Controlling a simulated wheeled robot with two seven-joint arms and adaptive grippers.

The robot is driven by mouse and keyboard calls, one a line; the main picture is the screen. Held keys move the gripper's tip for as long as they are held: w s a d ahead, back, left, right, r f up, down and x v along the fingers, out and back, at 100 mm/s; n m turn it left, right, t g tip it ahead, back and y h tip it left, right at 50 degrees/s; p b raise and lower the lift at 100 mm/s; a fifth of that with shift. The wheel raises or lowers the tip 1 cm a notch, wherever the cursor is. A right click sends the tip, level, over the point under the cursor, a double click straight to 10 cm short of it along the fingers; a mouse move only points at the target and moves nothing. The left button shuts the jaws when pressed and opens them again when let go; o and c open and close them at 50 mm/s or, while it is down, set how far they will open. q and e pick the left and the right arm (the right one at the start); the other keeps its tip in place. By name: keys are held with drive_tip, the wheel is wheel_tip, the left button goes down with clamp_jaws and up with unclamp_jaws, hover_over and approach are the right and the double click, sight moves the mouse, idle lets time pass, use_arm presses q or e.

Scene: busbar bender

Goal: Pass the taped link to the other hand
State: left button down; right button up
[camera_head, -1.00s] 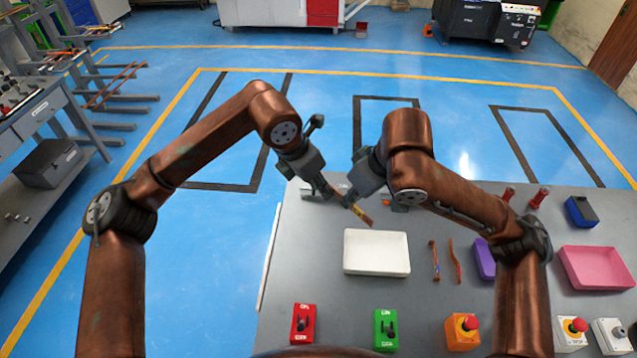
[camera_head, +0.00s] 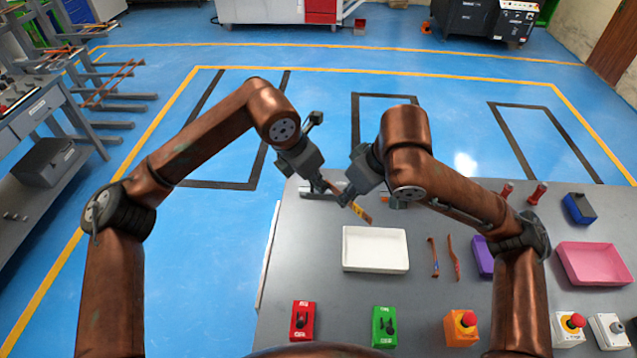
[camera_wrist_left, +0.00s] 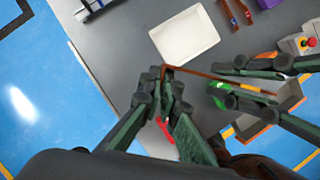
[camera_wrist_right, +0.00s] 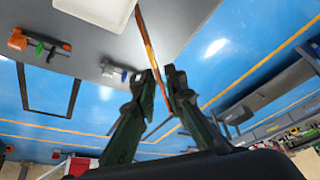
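The taped link (camera_head: 362,213) is a thin copper bar with a yellow band. In the head view it slants down to the right between my grippers, above the table. My left gripper (camera_head: 327,187) is at its upper left end; in the left wrist view its fingertips (camera_wrist_left: 165,78) close on the link's bent end. My right gripper (camera_head: 348,197) is farther along the bar. In the left wrist view its fingers (camera_wrist_left: 213,79) lie on both sides of the link. In the right wrist view the link (camera_wrist_right: 146,35) runs between the fingertips (camera_wrist_right: 162,72); whether they press on it is unclear.
A white tray (camera_head: 375,262) lies just below the link on the grey table. Two more copper strips (camera_head: 434,258) lie beside it, near a purple bin (camera_head: 483,256) and a pink bin (camera_head: 595,265). Red (camera_head: 303,321) and green (camera_head: 384,326) switch boxes stand at the front edge.

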drive_tip(key=o, duration=0.3)
